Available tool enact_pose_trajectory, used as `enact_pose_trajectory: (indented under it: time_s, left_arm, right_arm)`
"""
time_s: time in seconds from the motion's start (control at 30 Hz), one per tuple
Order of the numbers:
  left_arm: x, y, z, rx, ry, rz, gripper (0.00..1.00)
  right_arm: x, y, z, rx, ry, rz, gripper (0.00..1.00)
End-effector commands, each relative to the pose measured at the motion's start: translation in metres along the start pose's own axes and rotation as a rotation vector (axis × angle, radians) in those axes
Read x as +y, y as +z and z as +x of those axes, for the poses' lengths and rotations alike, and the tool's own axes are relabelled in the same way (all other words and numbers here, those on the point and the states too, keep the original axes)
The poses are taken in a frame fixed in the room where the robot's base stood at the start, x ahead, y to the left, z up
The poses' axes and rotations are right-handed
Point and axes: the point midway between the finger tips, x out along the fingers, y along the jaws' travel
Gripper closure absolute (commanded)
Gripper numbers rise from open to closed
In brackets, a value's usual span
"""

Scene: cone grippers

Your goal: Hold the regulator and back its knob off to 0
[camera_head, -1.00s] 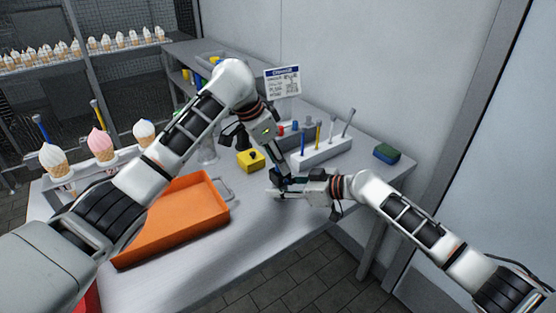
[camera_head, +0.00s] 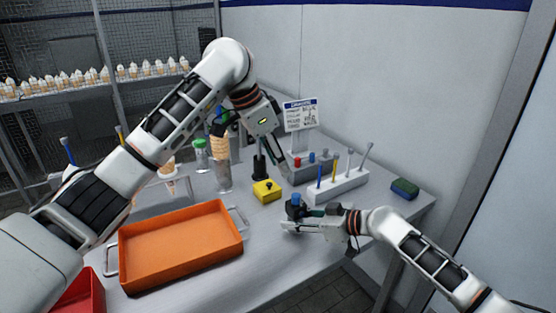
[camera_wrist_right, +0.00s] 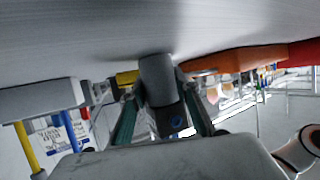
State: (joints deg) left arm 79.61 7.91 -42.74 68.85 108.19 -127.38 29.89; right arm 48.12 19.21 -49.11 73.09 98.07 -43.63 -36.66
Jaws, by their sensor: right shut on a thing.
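The regulator (camera_head: 296,207), a small dark body with a blue knob (camera_head: 295,198), is held just above the table at the right front. My right gripper (camera_head: 298,222) is shut on it. In the right wrist view the regulator (camera_wrist_right: 158,85) shows as a grey cylinder with a dark block and a blue round spot between the two fingers. My left gripper (camera_head: 284,168) points down, above and behind the regulator, apart from it. Its fingers are seen edge-on, so their opening is unclear. The knob's setting is too small to read.
A yellow box with a black button (camera_head: 267,191) stands left of the regulator. A white rack (camera_head: 338,188) with upright tools is behind right. An orange tray (camera_head: 180,250) lies at left front. A sponge (camera_head: 404,188) lies at far right. A sign (camera_head: 300,114) stands behind.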

Motion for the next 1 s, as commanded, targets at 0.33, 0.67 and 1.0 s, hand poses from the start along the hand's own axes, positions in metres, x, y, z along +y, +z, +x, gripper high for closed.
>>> enact_pose_trajectory:
  time_s: [0.33,0.67,1.0]
  left_arm:
    - [0.0,0.0,-0.003,0.0,0.001,0.0,0.65]
    - [0.0,0.0,-0.003,0.0,0.001,0.0,0.65]
    - [0.0,0.0,-0.003,0.0,0.001,0.0,0.65]
  right_arm:
    - [0.0,0.002,0.0,-0.002,-0.001,0.0,0.97]
    - [0.0,0.001,0.0,-0.001,0.0,0.0,0.5]
    - [0.001,0.001,-0.012,0.0,0.001,0.001,0.5]
